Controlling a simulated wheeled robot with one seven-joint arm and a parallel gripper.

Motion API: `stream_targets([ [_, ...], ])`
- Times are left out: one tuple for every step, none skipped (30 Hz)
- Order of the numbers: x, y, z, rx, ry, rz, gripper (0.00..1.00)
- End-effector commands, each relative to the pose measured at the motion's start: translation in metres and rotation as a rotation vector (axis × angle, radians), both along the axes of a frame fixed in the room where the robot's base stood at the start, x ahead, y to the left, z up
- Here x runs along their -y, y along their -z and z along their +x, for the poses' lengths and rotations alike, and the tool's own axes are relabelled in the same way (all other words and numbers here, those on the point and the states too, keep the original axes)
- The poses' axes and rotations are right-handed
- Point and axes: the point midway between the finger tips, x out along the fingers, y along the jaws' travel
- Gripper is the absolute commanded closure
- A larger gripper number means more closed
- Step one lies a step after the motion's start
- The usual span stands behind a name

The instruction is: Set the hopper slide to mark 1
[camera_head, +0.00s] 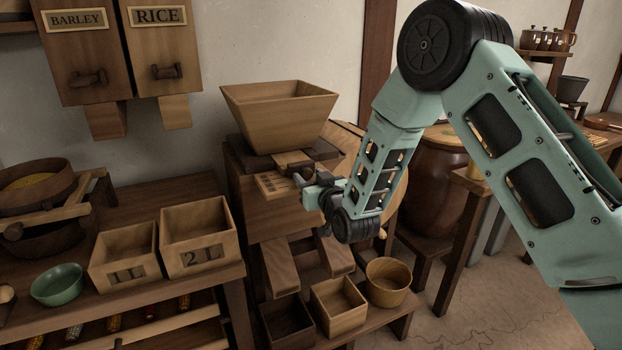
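The wooden hopper (278,112) sits on top of the mill at the centre of the head view. Below it, a pale wooden slide (272,184) with dark mark lines sticks out towards the front. The mark numbers are too small to read. My gripper (308,184) is at the right side of the slide's outer end, very close to it. Its fingers are small and dark here, and I cannot tell whether they touch or grip the slide. The slide's right end is partly hidden by the gripper.
Measure boxes 1L (124,256) and 2L (196,237) and a green bowl (58,285) stand on the left bench. BARLEY and RICE bins (160,50) hang above.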

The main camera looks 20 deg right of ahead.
Motion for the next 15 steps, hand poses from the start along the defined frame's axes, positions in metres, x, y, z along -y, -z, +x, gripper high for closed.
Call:
stream_targets([
  [0.000,0.000,0.000,0.000,0.000,0.000,0.69],
  [0.000,0.000,0.000,0.000,0.000,0.000,0.77],
  [0.000,0.000,0.000,0.000,0.000,0.000,0.88],
  [0.000,0.000,0.000,0.000,0.000,0.000,0.96],
  [0.000,0.000,0.000,0.000,0.000,0.000,1.00],
  [0.000,0.000,0.000,0.000,0.000,0.000,1.00],
  [0.000,0.000,0.000,0.000,0.000,0.000,1.00],
  [0.000,0.000,-0.001,0.000,0.000,0.000,1.00],
  [0.000,0.001,-0.002,0.000,0.000,0.000,1.00],
  [0.000,0.002,-0.004,-0.001,0.000,0.000,1.00],
  [0.001,0.003,-0.008,-0.001,-0.001,0.000,1.00],
  [0.001,0.003,-0.013,-0.001,-0.001,0.000,1.00],
  [0.002,0.003,-0.018,-0.001,-0.001,0.000,1.00],
  [0.003,0.002,-0.022,0.000,-0.001,0.000,1.00],
  [0.003,0.001,-0.026,0.001,-0.001,0.000,1.00],
])
